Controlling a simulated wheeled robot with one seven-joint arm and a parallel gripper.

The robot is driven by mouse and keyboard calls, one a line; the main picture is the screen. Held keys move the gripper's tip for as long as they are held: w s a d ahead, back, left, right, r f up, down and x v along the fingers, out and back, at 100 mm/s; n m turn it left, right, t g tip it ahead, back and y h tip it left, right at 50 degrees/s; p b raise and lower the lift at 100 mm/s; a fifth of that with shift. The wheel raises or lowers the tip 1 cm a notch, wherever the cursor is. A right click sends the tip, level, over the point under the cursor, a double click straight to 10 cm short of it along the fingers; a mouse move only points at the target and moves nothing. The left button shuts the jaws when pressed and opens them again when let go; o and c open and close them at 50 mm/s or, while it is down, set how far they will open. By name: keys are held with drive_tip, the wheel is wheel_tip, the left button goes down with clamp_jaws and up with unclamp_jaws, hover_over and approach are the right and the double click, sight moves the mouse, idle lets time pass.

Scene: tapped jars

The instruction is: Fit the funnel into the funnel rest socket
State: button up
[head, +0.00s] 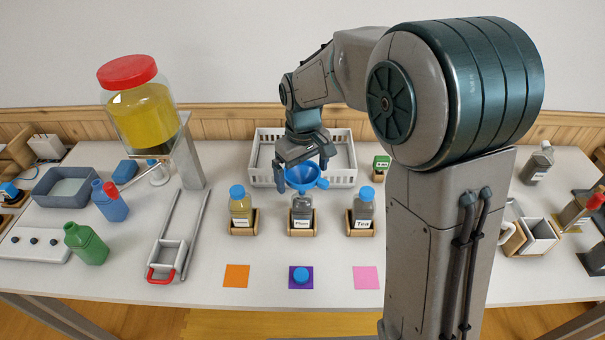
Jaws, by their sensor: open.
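A blue funnel (303,176) sits above the middle bottle (302,207), over its mouth. Whether its spout is inside the neck is too small to tell. My gripper (303,179) is open, with its fingers pointing down around the funnel. Whether a finger touches the funnel I cannot tell. I cannot make out the funnel rest socket with certainty in the head view.
Capped bottles stand in wooden holders left (241,207) and right (363,208) of the middle one. A white basket (263,178) is behind. Orange, purple and pink squares lie in front, a blue cap (301,274) on the purple. A large yellow-filled jar (140,110) stands left.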

drive_tip(key=shift+f, duration=0.75)
drive_tip(key=c, duration=1.2)
drive_tip(key=shift+r, duration=0.1)
drive_tip(key=shift+r, duration=0.25)
drive_tip(key=shift+r+p, duration=0.95)
drive_tip(key=shift+r, duration=0.05)
wheel_tip(320, 180, up, 6)
drive_tip(key=p, duration=0.4)
drive_tip(key=shift+r, duration=0.1)
